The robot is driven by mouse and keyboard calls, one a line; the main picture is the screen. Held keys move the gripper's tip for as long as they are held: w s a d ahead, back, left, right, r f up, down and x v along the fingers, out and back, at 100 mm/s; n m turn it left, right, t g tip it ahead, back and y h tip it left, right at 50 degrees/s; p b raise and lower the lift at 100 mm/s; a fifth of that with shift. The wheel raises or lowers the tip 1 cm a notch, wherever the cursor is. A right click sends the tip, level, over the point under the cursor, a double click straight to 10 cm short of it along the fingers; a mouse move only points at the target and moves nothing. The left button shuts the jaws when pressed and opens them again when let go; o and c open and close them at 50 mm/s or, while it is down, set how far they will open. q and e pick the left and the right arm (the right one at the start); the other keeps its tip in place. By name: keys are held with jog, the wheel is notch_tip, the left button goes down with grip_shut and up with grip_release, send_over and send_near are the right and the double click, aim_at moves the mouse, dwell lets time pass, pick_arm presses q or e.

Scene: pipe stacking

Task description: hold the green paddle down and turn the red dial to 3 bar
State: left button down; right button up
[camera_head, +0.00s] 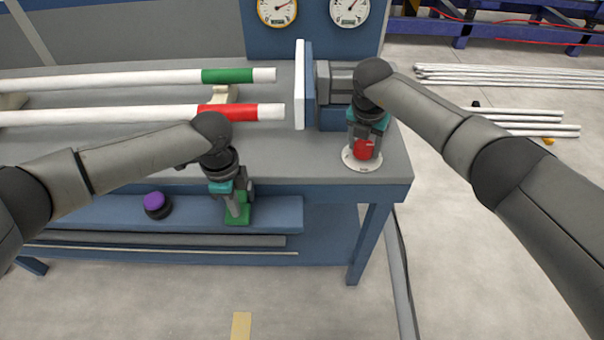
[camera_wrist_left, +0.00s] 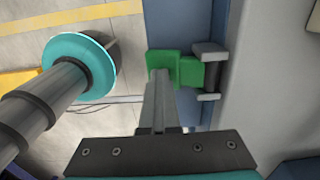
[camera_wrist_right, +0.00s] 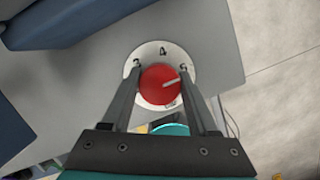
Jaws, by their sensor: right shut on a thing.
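The red dial (camera_wrist_right: 158,86) sits on a round white plate (camera_wrist_right: 150,50) with the marks 3, 4 and 5; in the head view the dial (camera_head: 364,149) is at the bench's front right corner. Its pale pointer line points right and slightly up, nearer the 5 side than the 3. My right gripper (camera_wrist_right: 162,68) is shut on the dial, one finger each side. The green paddle (camera_wrist_left: 188,70) is on the bench's front. My left gripper (camera_wrist_left: 159,76) is shut with its fingertips at the paddle, seemingly touching it; it also shows in the head view (camera_head: 236,214).
Two white pipes, one with a green band (camera_head: 227,76) and one with a red band (camera_head: 215,113), lie on the bench left of a white upright plate (camera_head: 299,85). Two gauges (camera_head: 277,10) (camera_head: 349,11) are behind. A purple button (camera_head: 154,199) is on the lower ledge.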

pick_arm(q)
jog(key=shift+w, duration=0.15)
pick_arm(e)
jog(key=shift+a+r, duration=0.1)
jog(key=shift+w+n+y, duration=0.1)
jog(key=shift+n+y, duration=0.4)
jog(key=shift+n, duration=1.3)
jog(key=shift+n+t+y, duration=0.3)
jog(key=shift+n+y, duration=0.1)
jog(key=shift+n, duration=1.3)
